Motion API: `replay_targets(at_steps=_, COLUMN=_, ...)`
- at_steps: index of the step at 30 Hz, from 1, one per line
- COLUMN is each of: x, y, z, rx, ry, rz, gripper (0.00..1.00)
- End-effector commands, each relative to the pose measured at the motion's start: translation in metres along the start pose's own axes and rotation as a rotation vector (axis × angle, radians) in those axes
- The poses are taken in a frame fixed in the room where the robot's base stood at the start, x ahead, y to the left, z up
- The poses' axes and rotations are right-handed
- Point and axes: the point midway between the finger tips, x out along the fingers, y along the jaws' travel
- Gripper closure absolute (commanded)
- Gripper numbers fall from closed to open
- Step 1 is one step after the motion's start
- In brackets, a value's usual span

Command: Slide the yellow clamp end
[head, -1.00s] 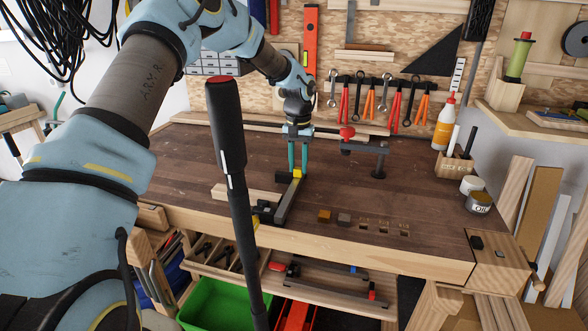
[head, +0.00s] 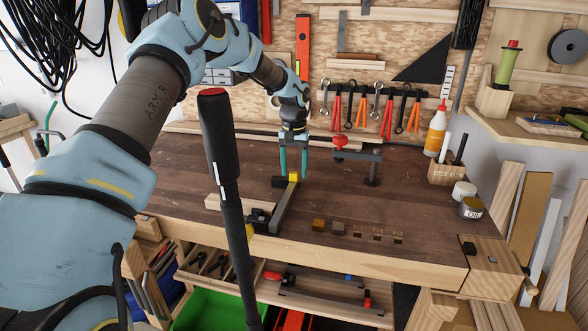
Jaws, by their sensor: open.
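A dark bar clamp (head: 283,208) lies on the workbench (head: 400,208), its bar running from near to far. Its yellow end (head: 293,178) is at the far end, with a black jaw (head: 279,182) beside it on the left. Another black part (head: 258,216) is at the near end. My gripper (head: 293,172) points down at the yellow end, with its teal fingers open, one on each side in the picture. I cannot tell whether either finger touches it.
A light wood strip (head: 228,202) lies left of the clamp. A hold-down with a red knob (head: 339,142) stands to the right of my gripper. Small blocks (head: 318,225) sit near the front edge. A glue bottle (head: 436,131) and tins (head: 471,207) stand at right. The bench's middle right is clear.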

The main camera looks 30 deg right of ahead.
Motion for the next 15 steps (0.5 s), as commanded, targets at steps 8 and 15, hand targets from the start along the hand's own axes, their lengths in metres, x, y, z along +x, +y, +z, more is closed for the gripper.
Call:
replay_targets(at_steps=8, x=-0.011, y=0.000, z=-0.001, rx=0.000, ry=0.003, rz=-0.001, gripper=0.37)
replay_targets(at_steps=15, x=-0.054, y=0.000, z=-0.001, rx=0.000, ry=0.004, rz=0.000, gripper=0.37)
